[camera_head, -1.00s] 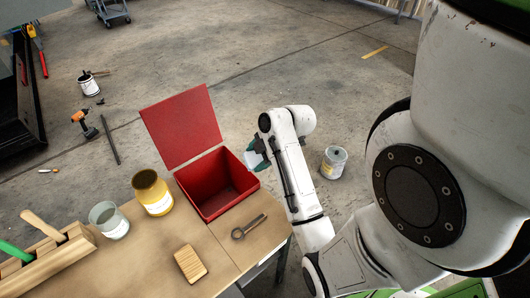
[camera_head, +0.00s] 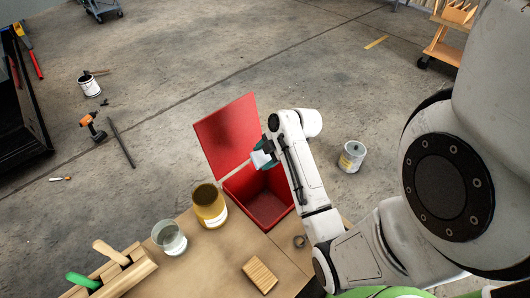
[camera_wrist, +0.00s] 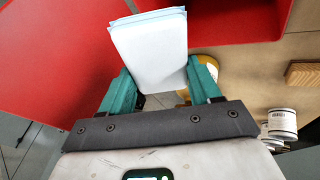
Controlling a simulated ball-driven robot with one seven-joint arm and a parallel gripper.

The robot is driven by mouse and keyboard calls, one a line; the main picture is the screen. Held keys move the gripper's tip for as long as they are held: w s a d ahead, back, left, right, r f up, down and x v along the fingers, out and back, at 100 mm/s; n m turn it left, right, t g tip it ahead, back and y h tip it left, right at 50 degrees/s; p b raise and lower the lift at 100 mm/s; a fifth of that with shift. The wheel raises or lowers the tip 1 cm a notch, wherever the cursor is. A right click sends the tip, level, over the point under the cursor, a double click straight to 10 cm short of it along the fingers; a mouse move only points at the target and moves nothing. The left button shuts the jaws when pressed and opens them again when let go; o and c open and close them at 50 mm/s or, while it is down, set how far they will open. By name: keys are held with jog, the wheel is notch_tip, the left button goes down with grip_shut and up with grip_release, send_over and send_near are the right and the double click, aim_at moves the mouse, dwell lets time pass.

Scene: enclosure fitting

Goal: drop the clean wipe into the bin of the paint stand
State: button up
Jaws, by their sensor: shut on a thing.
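The clean wipe (camera_wrist: 150,40) is a folded white and pale-blue pad. My gripper (camera_wrist: 160,76) is shut on it with teal fingers on both sides. In the head view the wipe (camera_head: 260,159) and my gripper (camera_head: 267,152) are at the near face of the raised lid (camera_head: 226,135), over the back-left part of the bin (camera_head: 265,205). The bin is an open red box on the paint stand (camera_head: 228,252). My arm hides its right side. In the wrist view red surfaces of the bin (camera_wrist: 238,20) lie behind the wipe. I cannot tell the wipe's exact height.
A yellow can (camera_head: 209,207) and a glass jar (camera_head: 169,239) stand left of the bin. A wooden block (camera_head: 259,275) and a metal ring tool (camera_head: 300,241) lie in front. A paint can (camera_head: 352,157) stands on the floor to the right.

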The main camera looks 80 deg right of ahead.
aim_at(269, 160)
jog(key=shift+f+b, duration=1.5)
jog(key=shift+f, duration=0.5)
jog(key=o, duration=1.2)
jog(key=shift+s+r, duration=0.1)
jog(key=shift+r, duration=0.05)
jog(key=v, duration=1)
jog(key=shift+s+r+b, duration=0.2)
jog(key=shift+b, duration=0.2)
